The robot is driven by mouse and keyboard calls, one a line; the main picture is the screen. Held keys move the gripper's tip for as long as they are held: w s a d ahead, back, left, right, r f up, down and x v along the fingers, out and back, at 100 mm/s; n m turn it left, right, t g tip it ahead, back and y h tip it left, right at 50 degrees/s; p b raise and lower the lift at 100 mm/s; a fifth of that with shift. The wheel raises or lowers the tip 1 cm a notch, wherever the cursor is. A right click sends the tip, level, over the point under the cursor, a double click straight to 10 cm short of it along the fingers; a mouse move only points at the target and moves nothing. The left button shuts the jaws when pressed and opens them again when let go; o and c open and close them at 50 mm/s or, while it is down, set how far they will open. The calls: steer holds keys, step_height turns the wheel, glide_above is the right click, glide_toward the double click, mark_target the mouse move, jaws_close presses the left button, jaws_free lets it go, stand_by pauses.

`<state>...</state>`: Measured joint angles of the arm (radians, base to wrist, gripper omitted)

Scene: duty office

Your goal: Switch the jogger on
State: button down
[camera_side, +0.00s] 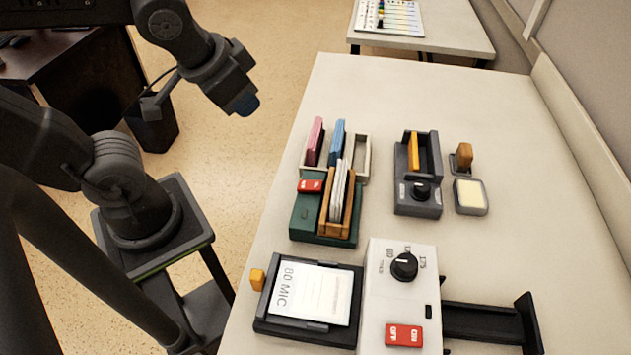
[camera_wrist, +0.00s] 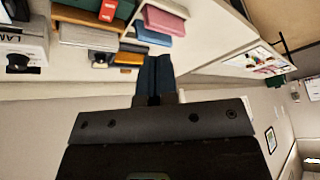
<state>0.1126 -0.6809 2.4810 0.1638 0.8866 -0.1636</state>
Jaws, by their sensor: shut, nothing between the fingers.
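The jogger looks to be the green box (camera_side: 302,222) with a wooden rack (camera_side: 324,215) holding upright white sheets (camera_side: 341,190). Its red rocker switch (camera_side: 310,186) is on the top at the back left; which way it is tipped is too small to tell. In the wrist view, the green box (camera_wrist: 72,5) and red switch (camera_wrist: 107,10) show at the top edge. My gripper (camera_side: 246,103) is shut and empty, held up left of the table, behind and apart from the jogger. Its closed dark fingers (camera_wrist: 155,62) show in the wrist view.
A tray with pink (camera_side: 315,142) and blue (camera_side: 337,142) pieces stands directly behind the jogger. A white machine (camera_side: 385,290) with a dial and red switch (camera_side: 404,335) is in front. A grey dial box (camera_side: 418,205) stands to the right. The table's far part is clear.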

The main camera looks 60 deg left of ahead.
step_height(320, 180, down, 2)
steer(key=w+d+m+t+y, duration=0.1)
steer(key=w+d+m+y, duration=0.1)
steer(key=w, duration=0.1)
steer(key=m+t, duration=0.2)
steer(key=t, duration=0.2)
glide_above(310, 186)
steer(key=shift+s+f+h, duration=0.2)
steer(key=shift+f+h, duration=0.1)
steer(key=shift+h, duration=0.1)
steer(key=shift+f, duration=0.15)
steer(key=shift+w+d+f, duration=0.15)
steer(key=shift+f, duration=1.25)
steer(key=shift+w+d+f, duration=0.15)
steer(key=shift+w+f, duration=0.05)
steer(key=shift+f, duration=1.2)
steer(key=shift+w+d+f, duration=0.15)
steer(key=shift+f, duration=1.25)
steer(key=shift+f+g, duration=0.2)
steer(key=shift+g, duration=0.1)
steer(key=shift+f, duration=0.2)
